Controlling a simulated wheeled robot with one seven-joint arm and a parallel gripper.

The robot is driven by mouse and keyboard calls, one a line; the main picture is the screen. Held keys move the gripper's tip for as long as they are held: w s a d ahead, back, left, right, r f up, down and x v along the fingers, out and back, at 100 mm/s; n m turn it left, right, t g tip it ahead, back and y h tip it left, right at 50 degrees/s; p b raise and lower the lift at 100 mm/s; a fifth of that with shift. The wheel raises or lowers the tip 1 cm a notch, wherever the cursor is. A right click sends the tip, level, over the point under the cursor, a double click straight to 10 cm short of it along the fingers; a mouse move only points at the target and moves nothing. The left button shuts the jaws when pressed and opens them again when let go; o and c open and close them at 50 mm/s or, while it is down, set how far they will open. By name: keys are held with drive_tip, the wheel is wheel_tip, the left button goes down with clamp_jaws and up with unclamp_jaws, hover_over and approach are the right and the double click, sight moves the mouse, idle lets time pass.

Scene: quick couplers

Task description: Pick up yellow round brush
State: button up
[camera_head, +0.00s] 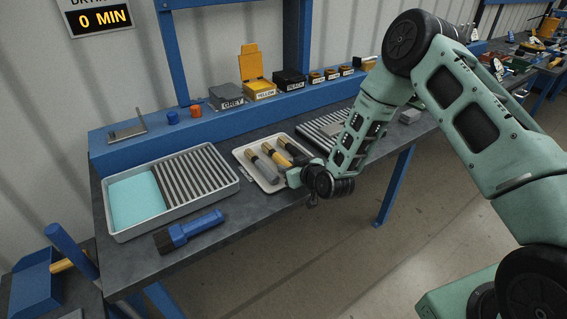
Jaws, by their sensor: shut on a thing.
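A pale tray (243,156) on the bench holds several brushes side by side. The yellow round brush (287,146) appears to be the rightmost, with a yellow end and a dark section. A grey brush (262,170) lies at the left and a tan one (279,160) in the middle. My gripper (293,177) is low at the tray's right front side, by the near ends of the brushes. It is shut on what seems to be the yellow round brush; the wrist partly hides the contact.
A left tray (117,237) has a cyan pad and a ribbed grid. A blue wide brush (188,231) lies in front of it. Grey (226,97), yellow (258,87) and black (290,79) containers stand on the raised back shelf. Another ribbed rack (318,131) lies behind my forearm.

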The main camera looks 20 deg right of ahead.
wheel_tip(320, 180, up, 10)
drive_tip(key=shift+b, duration=1)
drive_tip(key=shift+o, duration=0.6)
clamp_jaws()
